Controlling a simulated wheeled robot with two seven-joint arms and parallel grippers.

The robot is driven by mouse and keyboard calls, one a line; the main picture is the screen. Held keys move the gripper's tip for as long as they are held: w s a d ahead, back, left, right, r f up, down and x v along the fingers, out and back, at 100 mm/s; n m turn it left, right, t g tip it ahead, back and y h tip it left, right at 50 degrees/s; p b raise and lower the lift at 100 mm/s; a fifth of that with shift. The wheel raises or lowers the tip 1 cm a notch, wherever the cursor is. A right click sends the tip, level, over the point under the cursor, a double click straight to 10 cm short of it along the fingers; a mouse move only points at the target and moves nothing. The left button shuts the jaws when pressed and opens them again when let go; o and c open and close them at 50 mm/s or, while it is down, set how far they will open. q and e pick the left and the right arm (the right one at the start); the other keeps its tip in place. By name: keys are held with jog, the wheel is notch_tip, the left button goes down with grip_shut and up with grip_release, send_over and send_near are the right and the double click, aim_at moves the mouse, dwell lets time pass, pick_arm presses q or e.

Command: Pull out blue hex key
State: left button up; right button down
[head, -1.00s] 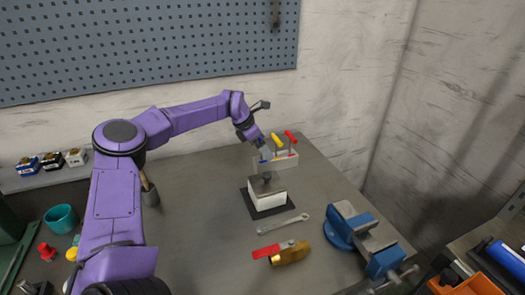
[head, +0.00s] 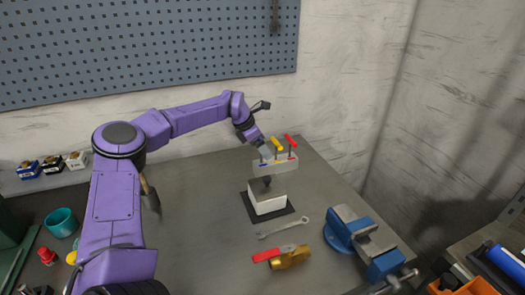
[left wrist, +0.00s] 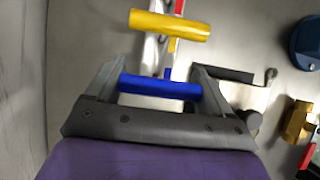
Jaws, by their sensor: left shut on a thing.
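A pale rack (head: 285,167) stands on a post above a white base (head: 268,203) on a black mat. It has blue, yellow and red marks. The yellow hex key (head: 277,143) and red hex key (head: 290,141) stand upright in it. My left gripper (head: 265,149) is above the rack's left end. In the left wrist view, its fingers are shut on the blue handle of the blue hex key (left wrist: 160,87), beside the yellow handle (left wrist: 168,25). A thin shaft shows below the gripper; I cannot tell whether its tip is in the rack. My right gripper is not in view.
A blue vise (head: 352,230) is at the right edge. A teal cup (head: 61,222) is at the left.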

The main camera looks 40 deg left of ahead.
pick_arm(q)
jog(key=shift+r, duration=0.15)
dwell(0.3)
jog(key=shift+r+p, duration=1.9)
jog(key=shift+r, duration=1.15)
